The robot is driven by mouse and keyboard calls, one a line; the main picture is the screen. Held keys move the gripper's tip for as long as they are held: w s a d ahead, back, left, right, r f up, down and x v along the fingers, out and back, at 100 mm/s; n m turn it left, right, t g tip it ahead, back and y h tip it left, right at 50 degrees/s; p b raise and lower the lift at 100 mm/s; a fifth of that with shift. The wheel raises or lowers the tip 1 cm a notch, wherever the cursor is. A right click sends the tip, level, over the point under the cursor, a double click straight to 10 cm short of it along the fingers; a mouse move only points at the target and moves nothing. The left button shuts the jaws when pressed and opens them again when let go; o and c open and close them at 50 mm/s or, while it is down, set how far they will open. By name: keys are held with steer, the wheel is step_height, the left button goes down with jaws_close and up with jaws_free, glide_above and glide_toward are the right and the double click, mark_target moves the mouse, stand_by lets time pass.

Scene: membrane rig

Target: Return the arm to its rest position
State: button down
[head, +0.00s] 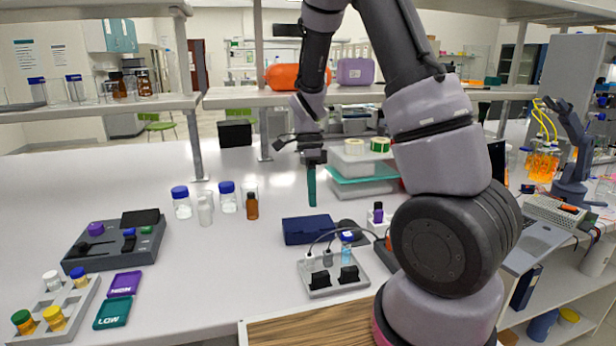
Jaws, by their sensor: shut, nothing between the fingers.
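My arm rises from its base at the right front of the bench, and its upper part leaves the top of the head view. My gripper (312,190) hangs down over the middle of the bench with its teal fingers pointing downward. The fingers are together and hold nothing. The gripper is above and behind the dark blue box (308,229) and apart from it.
Several bottles, including a brown one (252,206), stand left of my gripper. A grey tray with a blue-topped vial (335,275) lies in front. A teal-lidded container (361,187) is close on the right. A shelf (290,98) runs behind.

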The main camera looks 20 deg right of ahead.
steer(key=s+d+r+n+t+y, duration=0.1)
steer(key=s+r+n+t, duration=0.15)
steer(key=r, duration=0.65)
steer(key=s+d+r+n+t+y, duration=0.15)
steer(key=r+n, duration=0.25)
steer(key=r, duration=0.6)
steer(key=s+d+r+n+t, duration=0.1)
steer(key=s+r+n+t, duration=0.5)
steer(key=s, duration=0.4)
steer(key=shift+r+n+t+h, duration=0.35)
steer(key=shift+r+n, duration=0.5)
steer(key=shift+n, duration=0.3)
steer(key=shift+d, duration=0.1)
